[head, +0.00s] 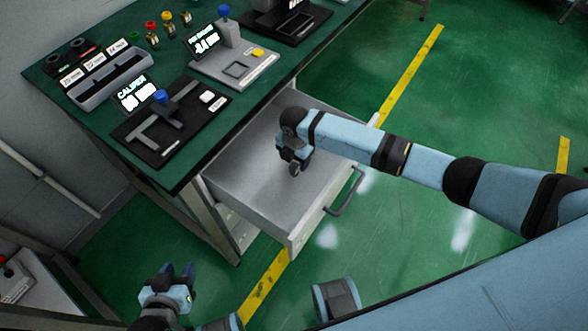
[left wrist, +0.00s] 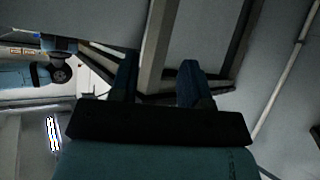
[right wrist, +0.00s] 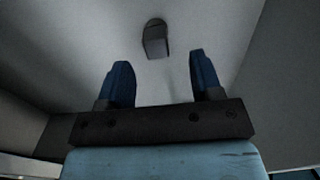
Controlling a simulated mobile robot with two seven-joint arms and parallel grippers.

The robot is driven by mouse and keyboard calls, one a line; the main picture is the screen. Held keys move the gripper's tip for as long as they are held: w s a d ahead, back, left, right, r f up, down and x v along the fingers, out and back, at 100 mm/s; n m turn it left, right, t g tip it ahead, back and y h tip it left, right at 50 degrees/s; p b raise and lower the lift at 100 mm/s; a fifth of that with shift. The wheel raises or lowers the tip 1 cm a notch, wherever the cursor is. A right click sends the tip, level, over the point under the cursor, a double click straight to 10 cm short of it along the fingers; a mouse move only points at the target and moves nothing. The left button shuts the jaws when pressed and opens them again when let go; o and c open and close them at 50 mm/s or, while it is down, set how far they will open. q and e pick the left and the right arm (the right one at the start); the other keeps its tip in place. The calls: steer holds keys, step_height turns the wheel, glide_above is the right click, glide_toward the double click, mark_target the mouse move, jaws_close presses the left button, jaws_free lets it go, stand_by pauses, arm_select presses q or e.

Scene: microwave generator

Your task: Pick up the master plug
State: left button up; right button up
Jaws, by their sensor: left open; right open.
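A small dark grey piece, which looks like the master plug (right wrist: 155,40), lies on the light floor of the open drawer (head: 245,185). In the right wrist view it sits just beyond the fingertips, roughly midway between them, with a visible gap. My right gripper (head: 295,158) is open and empty, reaching down into the drawer; its blue fingers (right wrist: 160,78) show in the wrist view. In the head view the gripper mostly hides the piece. My left gripper (head: 180,272) is open and empty, low over the floor left of the drawer, and also shows in its wrist view (left wrist: 160,70).
The green workbench (head: 215,140) carries a caliper station (head: 170,115), a gauge station (head: 232,65), a grey tray (head: 112,80) and several small coloured plugs (head: 168,25). The drawer has raised walls and a front handle (head: 347,195). Floor in front is clear.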

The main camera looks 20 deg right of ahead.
mark_target(294, 165)
steer(key=f+b, duration=0.1)
steer(key=f, duration=0.5)
steer(key=shift+w+f, duration=0.2)
steer(key=shift+c, duration=0.4)
jaws_close()
